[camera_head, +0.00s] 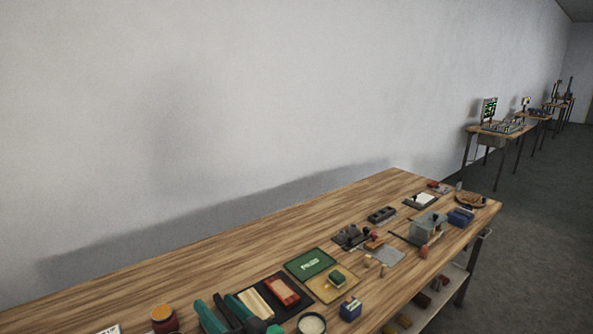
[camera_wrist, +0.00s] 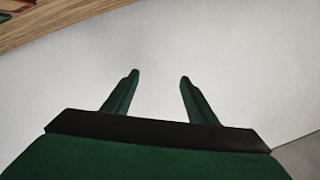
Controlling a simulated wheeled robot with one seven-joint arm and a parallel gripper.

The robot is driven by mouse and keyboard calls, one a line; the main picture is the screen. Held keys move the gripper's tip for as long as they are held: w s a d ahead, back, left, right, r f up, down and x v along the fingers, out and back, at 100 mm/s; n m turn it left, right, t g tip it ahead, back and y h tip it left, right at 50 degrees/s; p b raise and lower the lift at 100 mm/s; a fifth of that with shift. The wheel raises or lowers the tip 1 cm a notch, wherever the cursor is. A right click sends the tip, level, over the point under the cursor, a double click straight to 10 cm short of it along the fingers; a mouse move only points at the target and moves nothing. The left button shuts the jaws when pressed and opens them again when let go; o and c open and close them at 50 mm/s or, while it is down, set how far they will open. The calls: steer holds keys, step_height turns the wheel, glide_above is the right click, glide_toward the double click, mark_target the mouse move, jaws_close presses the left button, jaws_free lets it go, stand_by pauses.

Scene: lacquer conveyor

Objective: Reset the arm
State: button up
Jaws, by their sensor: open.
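My gripper (camera_wrist: 159,78) is in the wrist view, with two dark green fingers spread apart and nothing between them. Beyond the fingertips is a plain pale surface. The wooden bench (camera_wrist: 60,22) shows as a strip across the top left of that view, apart from the fingers. In the head view the same kind of wooden bench (camera_head: 120,285) runs from lower left to right. Green and dark parts (camera_head: 235,310) show at the bottom of the head view; I cannot tell whether they are my gripper.
A pale wall (camera_head: 200,120) stands behind. Grey floor (camera_head: 540,240) is open at right.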

steer(key=s+d+f+m+t+h, duration=0.2)
steer(key=s+d+f+m+h, duration=0.35)
steer(key=s+f, duration=0.4)
steer(key=s+d+f+m+t+h, duration=0.35)
steer(key=s+f+m+h, duration=0.2)
steer(key=s+f, duration=0.45)
steer(key=s+d+f+n+g, duration=0.1)
steer(key=s+d+n, duration=0.2)
steer(key=s, duration=0.7)
steer(key=s+d+f+n+g+h, duration=0.1)
steer(key=s+d+n, duration=0.3)
steer(key=s, duration=0.6)
steer(key=shift+d+f, duration=0.55)
steer(key=shift+f, duration=0.15)
